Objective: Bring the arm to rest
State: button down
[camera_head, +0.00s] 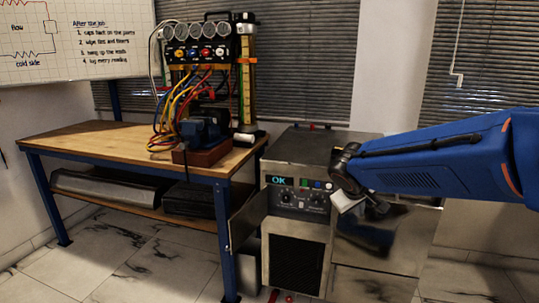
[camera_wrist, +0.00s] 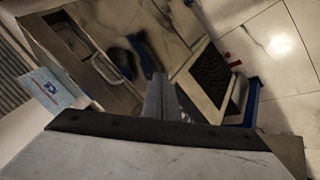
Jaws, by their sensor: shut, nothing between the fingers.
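My blue arm reaches in from the right edge of the head view, roughly level. My gripper (camera_head: 378,208) is at its left end, in front of the steel cabinet's (camera_head: 385,245) shiny front and right of its control panel (camera_head: 297,195). In the head view the fingers are small and dark. In the wrist view my gripper (camera_wrist: 160,82) shows as a narrow pair of fingers, closed together with nothing held. The steel front and floor lie beyond them. I cannot tell whether the gripper touches the cabinet; it looks apart from it.
The cabinet's display reads OK, and a small door (camera_head: 247,218) stands open at its left. A wooden workbench (camera_head: 100,143) at left carries a gauge rig (camera_head: 202,50) with coloured hoses. A whiteboard (camera_head: 75,38) hangs behind.

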jog(key=s+f+m+y, duration=0.2)
jog(key=s, duration=1.2)
jog(key=s+d+f+m+g+y, duration=0.1)
jog(key=s+f+m+y, duration=0.1)
jog(key=s, duration=1.3)
jog(key=shift+s+g, duration=0.25)
jog(key=shift+g, duration=0.05)
jog(key=shift+f, duration=0.1)
